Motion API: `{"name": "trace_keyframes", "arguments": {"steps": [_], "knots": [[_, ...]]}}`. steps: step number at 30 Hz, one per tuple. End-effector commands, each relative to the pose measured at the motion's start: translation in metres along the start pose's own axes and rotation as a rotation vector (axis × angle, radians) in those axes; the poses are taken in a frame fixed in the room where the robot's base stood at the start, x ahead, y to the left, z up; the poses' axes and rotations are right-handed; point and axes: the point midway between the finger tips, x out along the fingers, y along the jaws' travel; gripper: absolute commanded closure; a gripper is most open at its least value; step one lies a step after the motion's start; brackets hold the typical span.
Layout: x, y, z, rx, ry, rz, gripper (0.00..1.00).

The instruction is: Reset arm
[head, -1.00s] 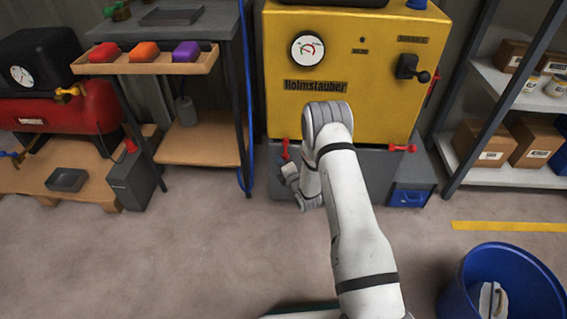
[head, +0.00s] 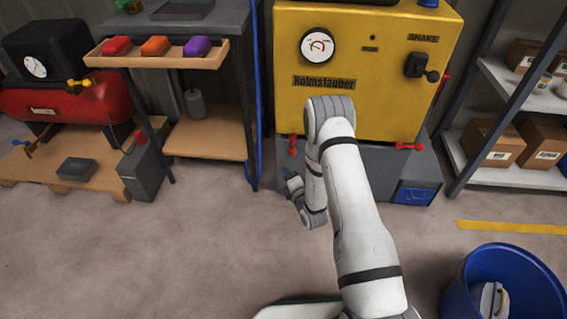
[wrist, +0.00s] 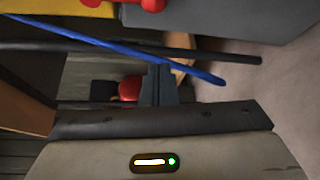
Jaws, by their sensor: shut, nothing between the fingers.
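My white arm reaches forward in the head view and folds down at its far joint. My gripper (head: 289,174) hangs low in front of the grey base of the yellow machine (head: 385,95), left of the forearm. It is small and partly dark there. In the wrist view my gripper (wrist: 158,68) shows as dark fingers together, with nothing held. A blue hose (wrist: 120,48) crosses the wrist view near the fingertips, and I cannot tell the gap between them.
A red compressor (head: 65,103) on a wooden pallet (head: 60,180) and a workbench with a tray (head: 155,61) of coloured blocks stand at left. A shelf with cartons (head: 490,140) stands right. A blue bin (head: 460,298) is at lower right. Floor at lower left is clear.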

Motion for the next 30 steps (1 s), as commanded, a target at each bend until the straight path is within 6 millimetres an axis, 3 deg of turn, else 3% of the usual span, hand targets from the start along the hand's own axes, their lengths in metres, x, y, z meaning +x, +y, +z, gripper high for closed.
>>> {"name": "trace_keyframes", "arguments": {"steps": [6, 22, 26, 30], "knots": [[-0.015, 0.0, 0.001, 0.0, -0.001, 0.001, 1.0], [-0.015, 0.001, 0.002, 0.002, -0.003, 0.0, 1.0], [-0.011, 0.027, 0.013, 0.037, -0.005, -0.029, 1.0], [-0.007, 0.089, 0.04, 0.146, -0.023, -0.119, 1.0]]}}
